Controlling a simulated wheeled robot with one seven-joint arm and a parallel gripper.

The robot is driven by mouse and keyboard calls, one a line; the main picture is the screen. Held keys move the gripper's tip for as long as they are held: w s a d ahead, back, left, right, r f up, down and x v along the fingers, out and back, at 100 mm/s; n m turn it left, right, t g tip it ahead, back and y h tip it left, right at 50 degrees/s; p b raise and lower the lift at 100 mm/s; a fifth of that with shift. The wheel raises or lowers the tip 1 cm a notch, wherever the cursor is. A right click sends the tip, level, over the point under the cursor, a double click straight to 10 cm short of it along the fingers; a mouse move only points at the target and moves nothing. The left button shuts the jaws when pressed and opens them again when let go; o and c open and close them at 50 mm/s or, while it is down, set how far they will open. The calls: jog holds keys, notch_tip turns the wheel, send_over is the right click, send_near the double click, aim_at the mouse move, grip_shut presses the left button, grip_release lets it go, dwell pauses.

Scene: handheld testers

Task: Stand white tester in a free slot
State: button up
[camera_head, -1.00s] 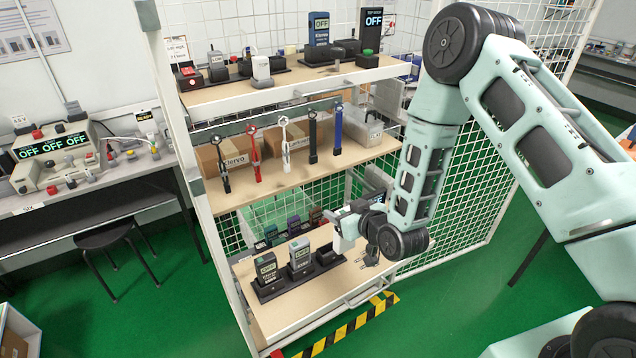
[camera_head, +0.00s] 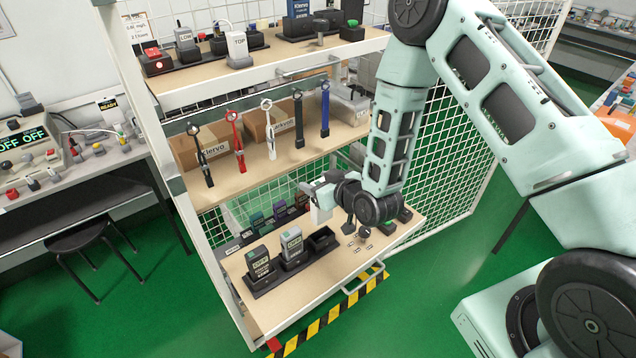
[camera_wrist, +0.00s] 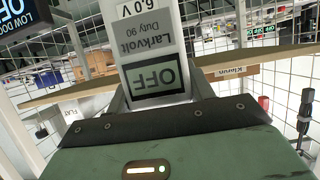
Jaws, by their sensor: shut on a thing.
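My gripper (camera_head: 318,192) is shut on the white tester (camera_head: 321,213) and holds it above the lowest shelf, behind the front black holder (camera_head: 290,272). In the wrist view the tester (camera_wrist: 158,45) appears upside down, with a grey label reading "Larkvolt Duty 90" and a display reading OFF. In the head view my wrist partly hides it. The front holder carries a dark tester (camera_head: 259,262) in its left slot and a grey tester (camera_head: 292,243) in its middle slot. Its right slot (camera_head: 323,240) looks empty.
Behind the front holder stands a row of several coloured testers (camera_head: 280,212). Small dark items (camera_head: 404,214) lie at the shelf's right end. Above is the middle shelf (camera_head: 235,180), with hanging probes and boxes. A mesh panel (camera_head: 455,160) closes the right side.

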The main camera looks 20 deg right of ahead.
jog(key=shift+f+b, duration=2.3)
jog(key=shift+f, duration=0.55)
jog(key=shift+f+b, duration=2.5)
jog(key=shift+b, duration=0.3)
jog(key=o, duration=1.5)
jog(key=v, duration=0.9)
jog(key=p, duration=1.1)
send_near(319, 211)
jog(key=shift+s+d+f, duration=0.3)
jog(key=shift+s+d, duration=0.45)
jog(key=shift+d, duration=0.05)
jog(key=shift+s+d+f, duration=0.3)
jog(key=shift+s+d, duration=0.45)
jog(key=shift+d, duration=0.05)
